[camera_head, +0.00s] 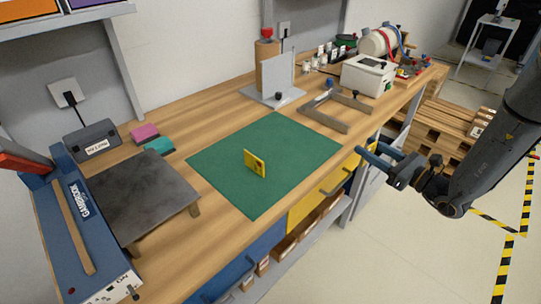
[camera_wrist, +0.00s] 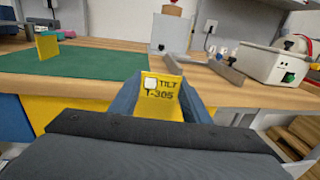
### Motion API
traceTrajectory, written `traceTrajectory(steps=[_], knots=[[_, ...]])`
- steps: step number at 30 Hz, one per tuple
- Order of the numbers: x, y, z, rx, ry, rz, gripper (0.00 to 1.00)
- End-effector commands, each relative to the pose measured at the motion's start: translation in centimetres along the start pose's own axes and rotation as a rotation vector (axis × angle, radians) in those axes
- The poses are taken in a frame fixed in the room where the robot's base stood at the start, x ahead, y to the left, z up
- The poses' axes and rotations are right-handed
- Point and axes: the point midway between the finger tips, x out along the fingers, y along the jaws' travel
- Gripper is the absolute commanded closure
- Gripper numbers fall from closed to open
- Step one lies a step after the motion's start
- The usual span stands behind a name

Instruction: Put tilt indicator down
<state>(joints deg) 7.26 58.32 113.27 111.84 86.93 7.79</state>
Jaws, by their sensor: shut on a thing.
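My gripper (camera_head: 371,150) is shut on a yellow tilt indicator (camera_wrist: 164,84), held between its blue fingers (camera_wrist: 160,100) in the wrist view. The indicator is a yellow plate marked "TILT T-305" with a small white patch, held upright with its printed face to the wrist camera. My gripper is off the bench's front edge, right of the green mat (camera_head: 220,165). A second yellow piece (camera_head: 255,163) stands upright on the mat; it also shows in the wrist view (camera_wrist: 47,45).
The wooden bench (camera_head: 205,118) also bears a dark plate (camera_head: 140,195), a blue case (camera_head: 75,235), a grey stand (camera_head: 275,88), a grey angled frame (camera_head: 340,108) and a white box (camera_head: 367,75). Most of the green mat is clear.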

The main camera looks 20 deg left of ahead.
Motion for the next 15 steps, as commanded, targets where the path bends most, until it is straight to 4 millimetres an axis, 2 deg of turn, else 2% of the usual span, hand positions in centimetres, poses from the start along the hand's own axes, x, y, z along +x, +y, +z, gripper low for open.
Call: traceTrajectory(steps=[1,5,9,12,15], knots=[[2.6,1.1,1.4,-0.006,-0.002,0.022,0.78],[7.6,3.4,4.3,-0.004,-0.002,0.05,0.78],[12.5,6.6,7.6,-0.005,-0.003,0.078,0.78],[15.4,9.0,9.8,-0.004,-0.003,0.097,0.78],[17.3,10.8,11.4,-0.001,-0.001,0.108,0.78]])
